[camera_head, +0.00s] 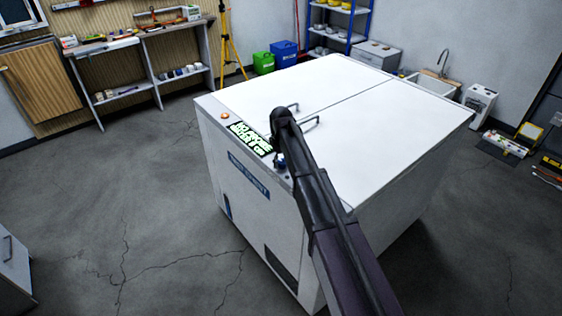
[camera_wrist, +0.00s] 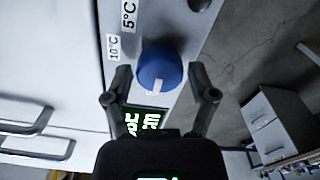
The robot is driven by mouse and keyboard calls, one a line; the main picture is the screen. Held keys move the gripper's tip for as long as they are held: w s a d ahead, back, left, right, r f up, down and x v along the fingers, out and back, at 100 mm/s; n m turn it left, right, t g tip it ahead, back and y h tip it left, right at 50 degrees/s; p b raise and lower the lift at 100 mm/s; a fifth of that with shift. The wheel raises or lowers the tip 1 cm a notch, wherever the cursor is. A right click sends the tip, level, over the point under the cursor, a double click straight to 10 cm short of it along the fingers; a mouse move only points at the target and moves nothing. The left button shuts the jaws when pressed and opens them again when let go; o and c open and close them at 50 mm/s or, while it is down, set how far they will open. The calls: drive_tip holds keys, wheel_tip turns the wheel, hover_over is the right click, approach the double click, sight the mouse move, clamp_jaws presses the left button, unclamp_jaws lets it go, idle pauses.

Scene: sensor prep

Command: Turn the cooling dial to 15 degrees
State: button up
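The blue cooling dial (camera_wrist: 160,66) has a white pointer mark on its lower part in the wrist view. It sits on a light panel beside a 5°C label (camera_wrist: 129,14) and a 10°C label (camera_wrist: 113,47). No 15°C label is visible. My gripper (camera_wrist: 160,76) is open, with one finger on each side of the dial. I cannot tell whether the fingers touch it. In the head view, my arm reaches down to the front edge of the white chest unit (camera_head: 330,95), and the dial is mostly hidden.
A green-lit display (camera_head: 250,138) and an orange button (camera_head: 225,115) sit left of my arm on the unit's top. Lid handles (camera_head: 310,124) stand up close by. Shelves (camera_head: 150,65) line the back wall. The floor to the left is mostly clear.

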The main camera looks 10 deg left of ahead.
drive_tip(key=c, duration=0.6)
drive_tip(key=shift+m, duration=0.5)
drive_tip(key=m, duration=0.3)
drive_tip(key=shift+d+m, duration=0.1)
drive_tip(key=shift+m, duration=2.4)
drive_tip(key=o, duration=1.1)
